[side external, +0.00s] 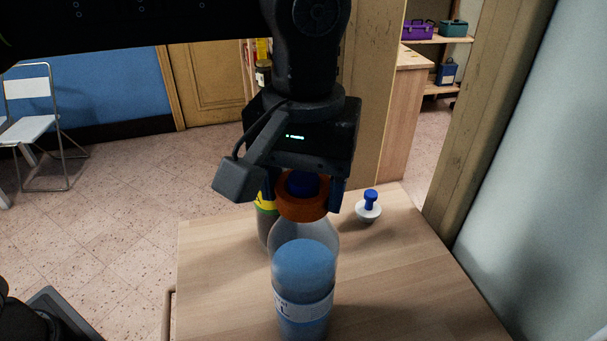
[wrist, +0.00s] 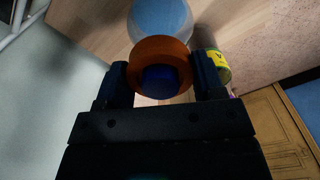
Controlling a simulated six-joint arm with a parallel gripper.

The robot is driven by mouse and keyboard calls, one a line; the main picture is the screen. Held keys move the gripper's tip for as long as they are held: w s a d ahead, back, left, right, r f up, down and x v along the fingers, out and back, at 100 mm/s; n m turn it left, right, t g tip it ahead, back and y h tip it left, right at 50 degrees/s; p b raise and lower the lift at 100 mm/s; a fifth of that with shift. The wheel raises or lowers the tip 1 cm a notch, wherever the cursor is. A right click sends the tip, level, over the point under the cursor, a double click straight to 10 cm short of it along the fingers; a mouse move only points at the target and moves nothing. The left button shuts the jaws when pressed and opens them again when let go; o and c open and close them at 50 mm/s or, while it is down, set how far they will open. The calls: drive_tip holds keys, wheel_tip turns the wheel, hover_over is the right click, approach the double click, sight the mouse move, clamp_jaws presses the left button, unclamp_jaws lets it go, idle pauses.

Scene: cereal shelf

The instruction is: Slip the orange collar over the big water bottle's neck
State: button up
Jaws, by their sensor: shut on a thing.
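The big water bottle (side external: 304,272) stands upright near the front of the wooden table, clear with blue contents and a white label. Its pale blue body shows at the top of the wrist view (wrist: 160,14). The orange collar (side external: 302,209) is a thick ring at the bottle's top, with the blue cap (side external: 302,184) showing inside its opening. In the wrist view the collar (wrist: 160,45) encircles the dark blue cap (wrist: 158,80). My gripper (wrist: 160,70) is shut on the collar, one finger on each side. I cannot tell whether the collar touches the bottle's shoulder.
A container with a yellow and green label (side external: 265,204) stands close behind the bottle, partly hidden; it is beside one finger in the wrist view (wrist: 217,66). The table (side external: 420,280) is clear at right front.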

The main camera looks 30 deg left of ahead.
drive_tip(key=shift+f, duration=0.6)
drive_tip(key=o, duration=1.2)
drive_tip(key=shift+r, duration=0.1)
drive_tip(key=shift+r, duration=6.8)
